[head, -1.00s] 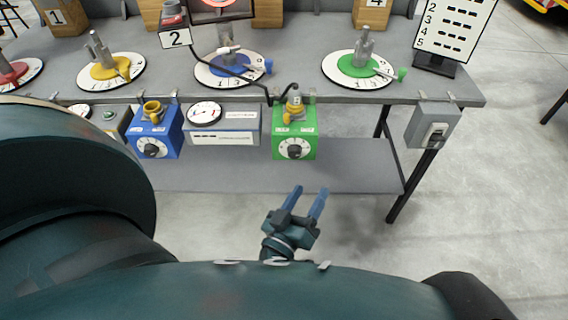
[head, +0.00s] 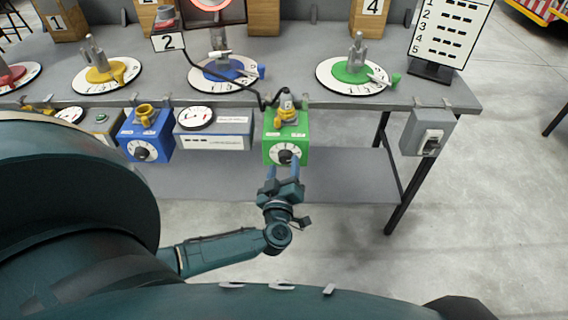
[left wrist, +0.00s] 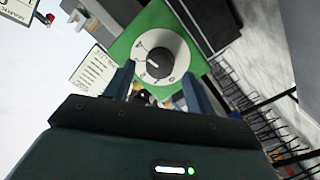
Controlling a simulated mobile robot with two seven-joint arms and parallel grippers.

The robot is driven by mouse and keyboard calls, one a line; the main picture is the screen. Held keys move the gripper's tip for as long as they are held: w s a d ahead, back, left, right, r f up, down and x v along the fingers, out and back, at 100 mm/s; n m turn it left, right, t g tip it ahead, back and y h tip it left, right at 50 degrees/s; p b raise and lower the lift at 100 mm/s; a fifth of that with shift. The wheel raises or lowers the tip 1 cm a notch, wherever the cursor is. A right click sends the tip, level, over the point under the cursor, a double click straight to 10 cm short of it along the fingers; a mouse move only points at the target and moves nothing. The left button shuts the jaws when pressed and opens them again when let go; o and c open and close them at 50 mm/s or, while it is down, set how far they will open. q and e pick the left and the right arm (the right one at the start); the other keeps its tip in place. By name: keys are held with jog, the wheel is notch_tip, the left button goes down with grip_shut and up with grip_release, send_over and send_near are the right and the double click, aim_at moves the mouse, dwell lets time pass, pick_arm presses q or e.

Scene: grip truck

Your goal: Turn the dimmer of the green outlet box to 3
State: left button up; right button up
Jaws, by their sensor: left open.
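The green outlet box (head: 285,135) hangs at the front edge of the bench, with a yellow plug on top and a black cable. Its dimmer, a black knob (head: 286,156) on a white dial, faces me. In the left wrist view the dial (left wrist: 172,50) and its knob (left wrist: 157,65) show just beyond the fingers; the dial's numbers are too small to read surely. My left gripper (head: 283,170) is open, its fingertips just below and in front of the dial. In the left wrist view the open fingers (left wrist: 158,84) stand on either side of the knob's line. My right gripper is not in view.
A blue outlet box (head: 146,133) and a grey meter box (head: 213,128) hang to the left along the bench edge. A grey switch box (head: 427,132) is at the right leg. The bench top (head: 300,60) holds round dials. Open floor lies in front.

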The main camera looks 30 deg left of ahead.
pick_arm(q)
jog(key=shift+x, duration=1.1)
jog(key=c, duration=1)
jog(key=shift+o, duration=0.2)
jog(key=shift+f+n, duration=0.1)
jog(key=shift+n, duration=0.3)
jog(key=n+b, duration=0.1)
jog(key=n, duration=0.2)
jog(key=shift+f+n, duration=0.1)
jog(key=shift+n, duration=0.2)
jog(key=shift+n+y+b, duration=0.3)
jog(key=shift+n+b, duration=0.25)
jog(key=shift+n, duration=1.15)
jog(key=shift+d, duration=0.1)
